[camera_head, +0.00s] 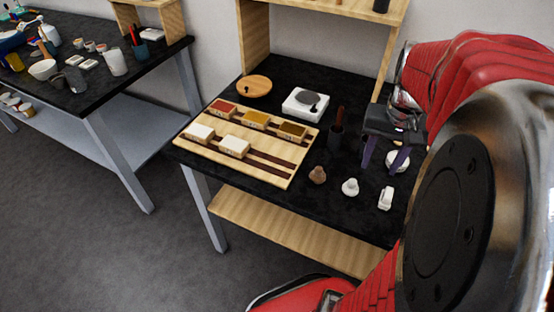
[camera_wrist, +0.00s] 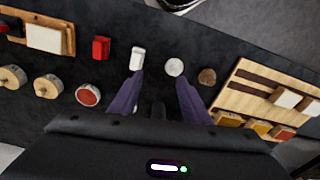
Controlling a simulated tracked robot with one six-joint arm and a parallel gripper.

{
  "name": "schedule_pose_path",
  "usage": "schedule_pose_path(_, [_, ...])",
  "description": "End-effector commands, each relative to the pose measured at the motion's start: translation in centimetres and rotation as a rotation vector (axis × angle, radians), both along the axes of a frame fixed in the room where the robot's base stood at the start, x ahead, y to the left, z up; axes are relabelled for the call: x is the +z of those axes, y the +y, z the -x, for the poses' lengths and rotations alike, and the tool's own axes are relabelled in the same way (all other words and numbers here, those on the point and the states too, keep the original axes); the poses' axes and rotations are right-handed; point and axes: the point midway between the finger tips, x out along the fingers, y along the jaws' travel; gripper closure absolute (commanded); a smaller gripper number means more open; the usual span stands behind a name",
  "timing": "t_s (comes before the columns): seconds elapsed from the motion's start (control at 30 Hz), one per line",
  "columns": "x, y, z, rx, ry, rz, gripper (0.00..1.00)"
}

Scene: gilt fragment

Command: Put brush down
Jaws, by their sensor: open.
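My gripper (camera_head: 379,170) is open above the right part of the black worktop (camera_head: 290,72), with two purple fingers pointing down. In the wrist view my gripper (camera_wrist: 159,78) shows its fingers apart, with no brush visible between the tips. A brush with a reddish-brown handle (camera_head: 340,116) stands upright in a dark cup (camera_head: 335,138), left of my gripper and apart from it. A small dark shape (camera_wrist: 158,109) shows between the finger bases in the wrist view; I cannot tell what it is.
A wooden board (camera_head: 205,144) with coloured and cream blocks lies left. A brown knob-like piece (camera_head: 318,175), a white one (camera_head: 350,187) and a white block (camera_head: 385,198) stand near the front edge. A white scale (camera_head: 305,102) and wooden disc (camera_head: 254,85) sit behind.

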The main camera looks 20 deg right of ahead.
Motion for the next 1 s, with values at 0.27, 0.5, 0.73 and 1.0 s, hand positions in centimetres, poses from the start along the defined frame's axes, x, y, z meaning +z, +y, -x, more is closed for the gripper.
schedule_pose_path(0.27, [2.4, 8.2, -2.3, 0.217, -0.102, 0.075, 0.57])
schedule_pose_path(0.5, [3.7, 14.9, -2.6, 0.396, -0.201, 0.119, 0.57])
schedule_pose_path(0.73, [4.5, 20.7, -1.6, 0.565, -0.305, 0.144, 0.57])
schedule_pose_path(1.0, [4.8, 24.7, -0.3, 0.690, -0.390, 0.150, 0.57])
